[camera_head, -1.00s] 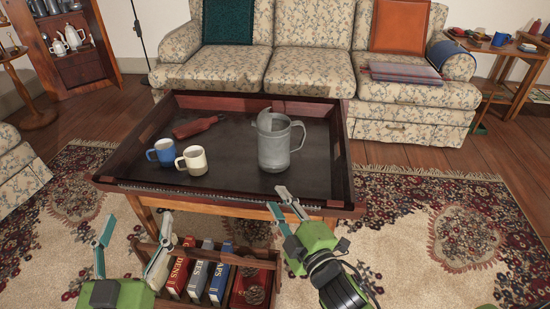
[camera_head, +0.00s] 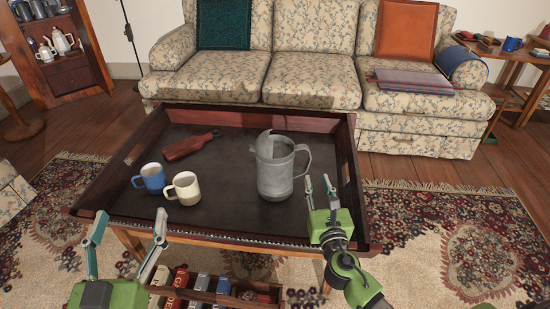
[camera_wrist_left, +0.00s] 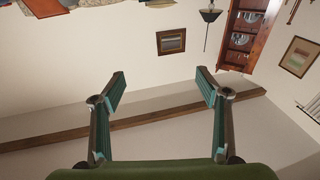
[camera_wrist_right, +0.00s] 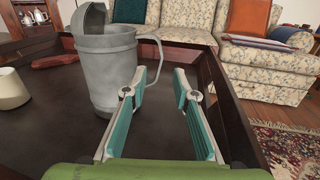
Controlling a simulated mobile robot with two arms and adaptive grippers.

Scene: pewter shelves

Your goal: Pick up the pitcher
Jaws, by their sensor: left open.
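The grey metal pitcher (camera_head: 274,170) stands upright on the dark tray-topped table (camera_head: 225,205), its handle to the right. My right gripper (camera_head: 320,190) is open and empty, just right of the pitcher's handle, over the table's right part. In the right wrist view the pitcher (camera_wrist_right: 105,62) stands left of the open fingers (camera_wrist_right: 158,95), with its handle beyond the left finger; whether they touch I cannot tell. My left gripper (camera_head: 128,232) is open and empty at the table's front left edge.
A blue mug (camera_head: 152,178) and a cream mug (camera_head: 184,188) stand left of the pitcher. A reddish-brown board-like item (camera_head: 188,147) lies behind them. The tray has raised walls. A book carrier (camera_head: 215,290) is below the front edge. A sofa (camera_head: 300,70) stands behind.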

